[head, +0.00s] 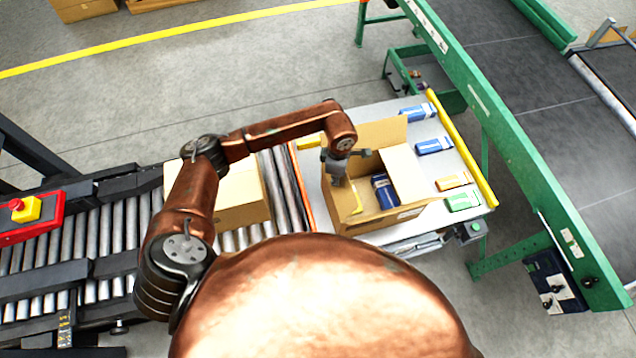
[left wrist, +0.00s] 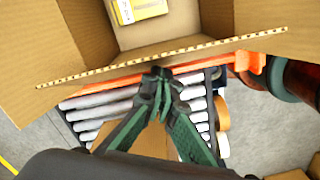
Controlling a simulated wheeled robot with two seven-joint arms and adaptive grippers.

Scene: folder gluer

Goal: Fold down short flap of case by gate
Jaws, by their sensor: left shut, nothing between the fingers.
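An open cardboard case (head: 385,222) stands on the white table (head: 432,165), with a blue pack (head: 384,191) and a yellow item (head: 357,201) inside. Its far flap (head: 376,134) stands up. In the left wrist view, the short flap (left wrist: 205,50) on the roller side shows its corrugated edge beside an orange bar (left wrist: 252,72), perhaps the gate. My left gripper (head: 338,175) is over the case's roller side. Its green fingers (left wrist: 161,74) are shut and empty, tips at the flap's edge; I cannot tell whether they touch. My right gripper is not in view.
Another cardboard box (head: 240,195) sits on the roller conveyor (head: 100,235) to the left. Several small packs, such as a blue one (head: 433,146) and a green one (head: 462,202), lie right of the case. A yellow rail (head: 462,148) edges the table; a green-framed belt (head: 500,75) lies beyond.

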